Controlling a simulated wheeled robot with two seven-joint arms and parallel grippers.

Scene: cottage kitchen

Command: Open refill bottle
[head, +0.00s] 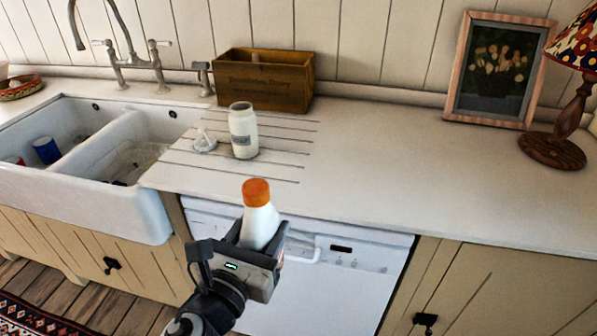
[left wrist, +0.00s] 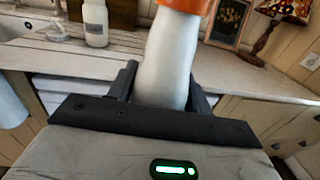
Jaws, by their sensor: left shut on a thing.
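The refill bottle is white (head: 260,221) with an orange cap (head: 256,192) on top. My left gripper (head: 260,238) is shut on the bottle's lower body and holds it nearly upright in front of the counter's edge, above the dishwasher front. In the left wrist view the bottle (left wrist: 167,70) stands between the two fingers, and its orange cap (left wrist: 186,5) is cut off by the top edge. The cap is on the bottle. A white jar (head: 243,132) with a dark label stands on the counter behind it. My right gripper is not in view.
A wooden box (head: 264,85) stands at the back of the counter. A small white item (head: 204,141) lies left of the jar. A double sink (head: 100,150) is at left, a framed picture (head: 495,70) and lamp (head: 555,150) at right. The counter's middle (head: 390,160) is clear.

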